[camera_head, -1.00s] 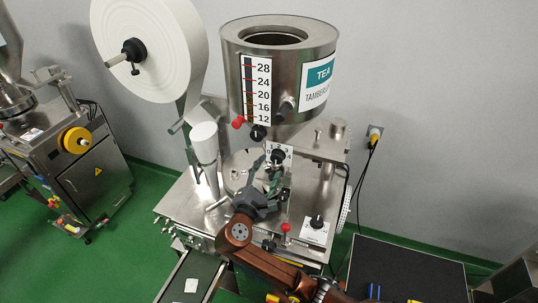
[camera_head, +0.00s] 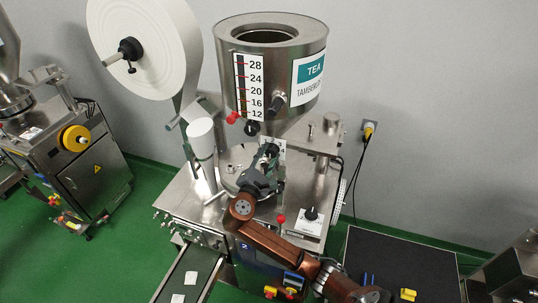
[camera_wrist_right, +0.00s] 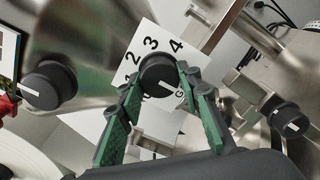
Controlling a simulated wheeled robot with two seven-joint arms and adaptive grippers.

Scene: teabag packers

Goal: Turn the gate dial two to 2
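The gate dial is a round black knob (camera_wrist_right: 158,72) with a white pointer line, on a white plate (camera_wrist_right: 110,135) marked with 2, 3 and 4. In the wrist view the pointer line lies at the lower right of the knob's face. My right gripper (camera_wrist_right: 160,78) has its green-padded fingers on either side of this knob, very close to its edges. I cannot tell whether they press on it. In the head view my right gripper (camera_head: 268,164) is in front of the dial plate (camera_head: 279,145) and hides most of the dial. My left gripper is not in view.
A steel tea hopper (camera_head: 271,75) stands above the dial, with a black knob (camera_head: 253,129) and red knob (camera_head: 232,118) low on it. Another black dial (camera_head: 311,214) sits at the right front.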

